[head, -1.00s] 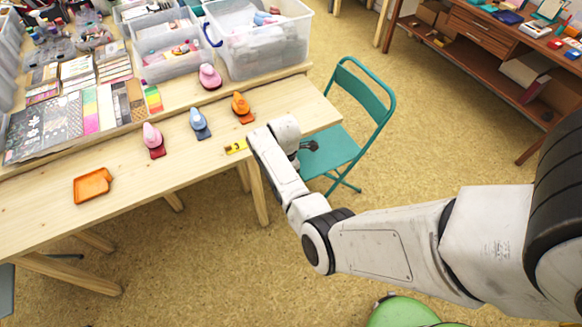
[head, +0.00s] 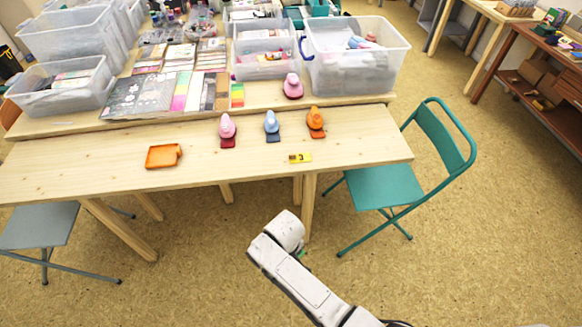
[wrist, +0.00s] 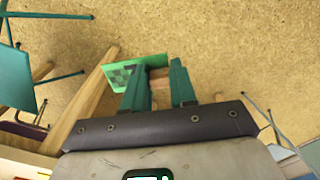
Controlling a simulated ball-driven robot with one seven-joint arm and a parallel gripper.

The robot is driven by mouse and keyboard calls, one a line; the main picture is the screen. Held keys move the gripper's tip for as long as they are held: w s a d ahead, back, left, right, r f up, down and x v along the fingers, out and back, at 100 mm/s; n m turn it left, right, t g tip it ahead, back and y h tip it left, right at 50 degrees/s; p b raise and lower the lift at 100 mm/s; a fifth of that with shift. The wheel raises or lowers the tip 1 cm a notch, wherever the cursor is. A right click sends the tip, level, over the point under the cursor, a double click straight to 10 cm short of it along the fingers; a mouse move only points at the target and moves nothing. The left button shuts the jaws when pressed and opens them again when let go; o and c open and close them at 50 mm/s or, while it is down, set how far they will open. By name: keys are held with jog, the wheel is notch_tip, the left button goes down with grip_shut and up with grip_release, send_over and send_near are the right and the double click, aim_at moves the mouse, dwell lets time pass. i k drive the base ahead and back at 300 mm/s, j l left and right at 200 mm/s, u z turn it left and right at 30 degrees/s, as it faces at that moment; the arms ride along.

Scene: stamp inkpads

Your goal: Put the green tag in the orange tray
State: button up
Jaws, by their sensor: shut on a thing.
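The green tag (wrist: 120,76), with a dark checkered pattern, is between the teal fingers of my gripper (wrist: 158,88) in the wrist view. My gripper is shut on it, and the fingers cover part of it. In the head view my gripper is mostly hidden behind my arm, over the floor in front of the table; only a sliver of green shows there. The orange tray (head: 162,157) lies on the left part of the wooden table, apart from my gripper, and looks empty.
A yellow tag (head: 300,158) lies near the table's front edge (head: 350,160). Pink, blue and orange punches (head: 272,123) stand behind it. A teal chair (head: 385,185) is at the right and a grey chair (head: 45,228) at the left. Table around the tray is clear.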

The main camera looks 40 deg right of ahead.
aim_at(162, 158)
jog(key=i+j, duration=0.35)
jog(key=j, duration=0.2)
jog(key=i+j, duration=0.4)
jog(key=j, duration=0.15)
